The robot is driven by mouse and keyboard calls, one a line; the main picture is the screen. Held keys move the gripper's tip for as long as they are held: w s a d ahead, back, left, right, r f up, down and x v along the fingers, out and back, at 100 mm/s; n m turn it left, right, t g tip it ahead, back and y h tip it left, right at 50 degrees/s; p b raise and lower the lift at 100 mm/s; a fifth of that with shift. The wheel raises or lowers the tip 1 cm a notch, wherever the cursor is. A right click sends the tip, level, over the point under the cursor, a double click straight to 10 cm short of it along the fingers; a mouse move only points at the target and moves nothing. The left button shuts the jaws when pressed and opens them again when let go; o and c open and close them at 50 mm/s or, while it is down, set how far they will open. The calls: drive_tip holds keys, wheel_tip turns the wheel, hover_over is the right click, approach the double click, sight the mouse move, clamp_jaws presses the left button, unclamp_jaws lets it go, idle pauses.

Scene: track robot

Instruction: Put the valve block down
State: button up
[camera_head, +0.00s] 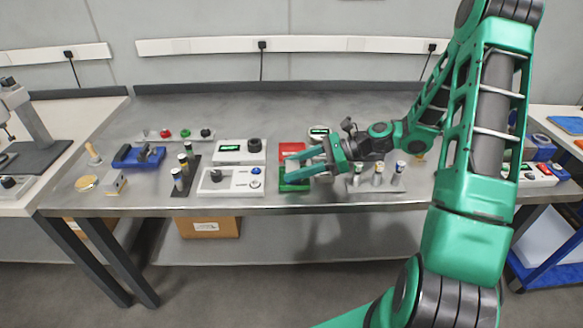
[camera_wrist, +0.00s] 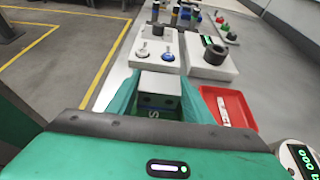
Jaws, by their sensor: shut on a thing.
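My gripper (camera_head: 290,169) reaches in from the right over the front middle of the workbench. In the wrist view my gripper (camera_wrist: 160,90) is shut on the valve block (camera_wrist: 160,83), a small block with a pale grey top and a dark face with lettering. A green finger lies on each side of it. In the head view the block is hardly to be made out between the fingers. A green tray (camera_head: 293,187) lies under and beside the fingers. Whether the block touches anything below, I cannot tell.
A red tray (camera_head: 291,149) lies just behind my gripper. A white control box (camera_head: 233,187) with a knob and buttons stands to its left, with a display box (camera_head: 232,151) behind. A rack of small cylinders (camera_head: 377,183) stands to the right. The bench's back strip is clear.

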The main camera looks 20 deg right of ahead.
drive_tip(key=o, duration=1.3)
drive_tip(key=shift+c, duration=0.2)
